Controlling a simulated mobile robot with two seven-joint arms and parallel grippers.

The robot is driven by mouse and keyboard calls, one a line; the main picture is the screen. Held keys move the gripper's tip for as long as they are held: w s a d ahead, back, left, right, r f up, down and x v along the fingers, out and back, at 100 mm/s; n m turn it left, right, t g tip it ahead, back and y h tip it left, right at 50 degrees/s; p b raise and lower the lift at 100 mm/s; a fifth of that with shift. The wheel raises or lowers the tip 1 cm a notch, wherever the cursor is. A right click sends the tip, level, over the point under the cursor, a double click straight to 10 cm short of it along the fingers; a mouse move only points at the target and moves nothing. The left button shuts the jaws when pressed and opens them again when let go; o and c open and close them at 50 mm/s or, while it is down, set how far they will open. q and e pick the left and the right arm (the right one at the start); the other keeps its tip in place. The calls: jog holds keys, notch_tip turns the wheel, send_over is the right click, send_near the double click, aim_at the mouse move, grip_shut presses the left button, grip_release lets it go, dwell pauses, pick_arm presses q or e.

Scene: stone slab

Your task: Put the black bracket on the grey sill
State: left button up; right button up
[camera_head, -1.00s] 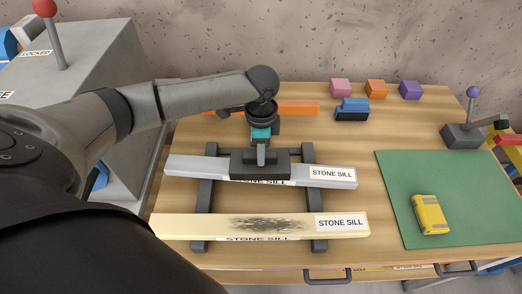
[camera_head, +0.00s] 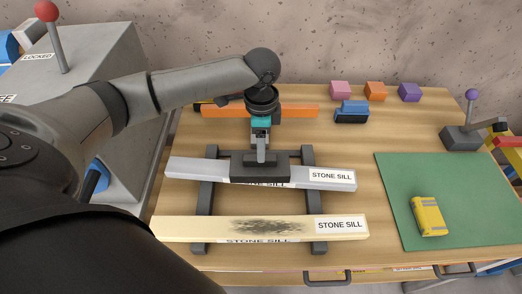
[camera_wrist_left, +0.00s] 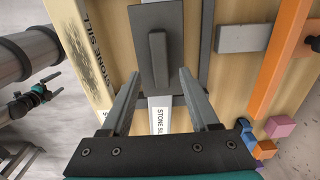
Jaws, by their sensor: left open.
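The black bracket (camera_head: 260,168) lies on the grey sill (camera_head: 204,169), near the middle of its length. It is a flat dark plate with a raised bar on top, and also shows in the left wrist view (camera_wrist_left: 143,28). My left gripper (camera_head: 261,146) is open, just above and behind the bracket. In the left wrist view its two fingers (camera_wrist_left: 158,76) stand apart, on either side of the near end of the raised bar. I see no contact. My right gripper (camera_wrist_left: 48,87) shows small at the left of the wrist view, off the table.
A cream sill (camera_head: 190,228) with a dark smudge lies in front, across the same dark rails (camera_head: 205,195). An orange bar (camera_head: 300,110) lies behind. A blue item (camera_head: 352,110) and coloured blocks (camera_head: 376,90) stand at the back. A yellow item (camera_head: 429,215) lies on a green mat (camera_head: 398,185).

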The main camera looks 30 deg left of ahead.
pick_arm(q)
notch_tip(320, 180, up, 8)
jog(key=shift+f+p, duration=0.15)
jog(key=shift+p, duration=0.25)
dwell(0.3)
